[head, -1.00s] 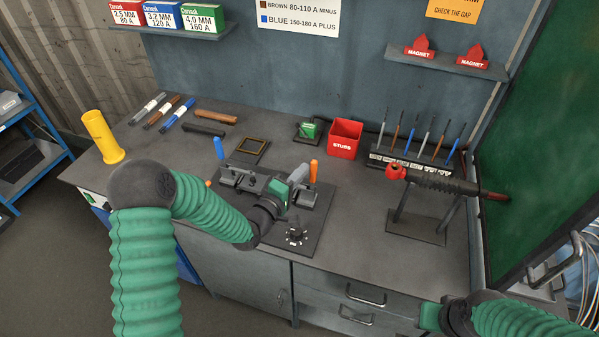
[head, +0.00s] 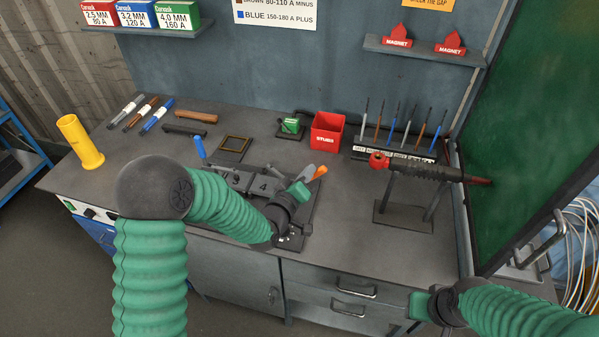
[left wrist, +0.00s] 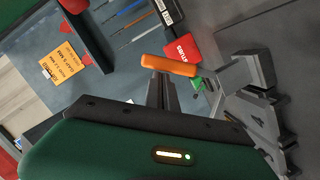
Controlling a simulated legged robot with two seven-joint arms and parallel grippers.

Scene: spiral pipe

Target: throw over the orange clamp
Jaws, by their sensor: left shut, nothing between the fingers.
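The orange clamp handle (head: 320,172) leans to the right at the far right end of the dark fixture (head: 250,178) on the bench. In the left wrist view the orange handle (left wrist: 168,66) lies just beyond my fingertips; whether they touch it I cannot tell. My left gripper (head: 305,188) is shut and empty, right beside the handle. It also shows in the left wrist view (left wrist: 160,88). My forearm hides part of the fixture. A blue clamp handle (head: 200,148) stands tilted at the fixture's left end. My right gripper (head: 420,304) is low at the right, its fingers unclear.
A red stubs bin (head: 327,132) and a small green block (head: 291,126) stand behind the fixture. A torch on a stand (head: 420,168) and a rod rack (head: 392,151) are at the right. A yellow cylinder (head: 79,142) stands far left. Bare bench lies between fixture and stand.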

